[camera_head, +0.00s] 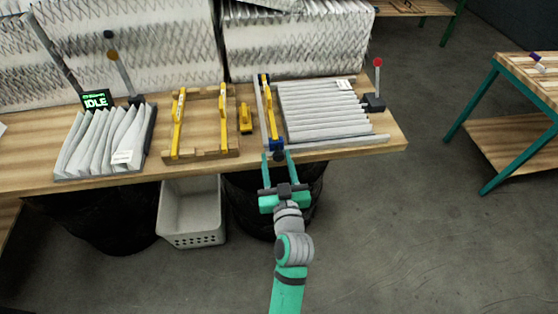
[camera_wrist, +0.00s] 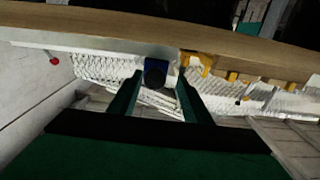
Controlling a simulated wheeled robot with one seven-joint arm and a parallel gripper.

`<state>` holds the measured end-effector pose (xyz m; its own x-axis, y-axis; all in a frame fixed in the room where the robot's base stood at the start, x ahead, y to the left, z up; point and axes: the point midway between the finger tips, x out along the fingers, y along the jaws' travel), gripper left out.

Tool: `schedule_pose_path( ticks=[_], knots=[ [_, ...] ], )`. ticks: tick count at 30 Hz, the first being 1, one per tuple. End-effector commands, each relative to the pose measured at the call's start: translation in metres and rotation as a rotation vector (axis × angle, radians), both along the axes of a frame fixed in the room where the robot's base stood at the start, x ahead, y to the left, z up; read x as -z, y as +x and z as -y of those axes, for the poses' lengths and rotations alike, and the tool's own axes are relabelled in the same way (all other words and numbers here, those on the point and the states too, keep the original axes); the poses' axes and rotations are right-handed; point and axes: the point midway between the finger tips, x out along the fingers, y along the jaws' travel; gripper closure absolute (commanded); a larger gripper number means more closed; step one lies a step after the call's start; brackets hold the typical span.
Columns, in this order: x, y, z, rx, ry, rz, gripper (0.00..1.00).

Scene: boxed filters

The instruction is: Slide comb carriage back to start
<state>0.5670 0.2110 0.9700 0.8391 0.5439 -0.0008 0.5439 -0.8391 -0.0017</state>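The comb carriage (camera_head: 269,115) is a yellow bar with blue end blocks, lying along the left edge of a white pleated filter (camera_head: 320,108) on the bench. A dark round knob (camera_head: 279,156) sticks out at its near end, over the bench's front edge. The knob also shows with a blue collar in the wrist view (camera_wrist: 155,73). My gripper (camera_head: 276,154) is open, with one green finger on each side of the knob. A gap shows between the knob and each finger in the wrist view (camera_wrist: 158,78). Whether the fingertips reach past the knob is unclear.
Left on the wooden bench (camera_head: 395,138) are a wooden frame with yellow bars (camera_head: 205,155), a loose yellow piece (camera_head: 246,118), another pleated filter (camera_head: 100,142) and an IDLE display (camera_head: 95,100). A red-topped lever (camera_head: 377,85) stands right. A white basket (camera_head: 192,212) sits below.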

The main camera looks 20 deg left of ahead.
Motion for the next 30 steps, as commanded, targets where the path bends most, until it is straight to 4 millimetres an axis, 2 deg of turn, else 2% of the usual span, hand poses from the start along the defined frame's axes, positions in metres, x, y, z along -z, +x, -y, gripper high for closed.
schedule_pose_path(
  ticks=[11,24,30],
  knots=[
    [0.001,-0.004,0.006,0.006,-0.001,0.0,0.56],
    [0.001,-0.063,0.043,0.005,-0.001,-0.002,0.56],
    [0.001,-0.082,0.055,0.003,-0.001,0.0,0.56]
  ],
)
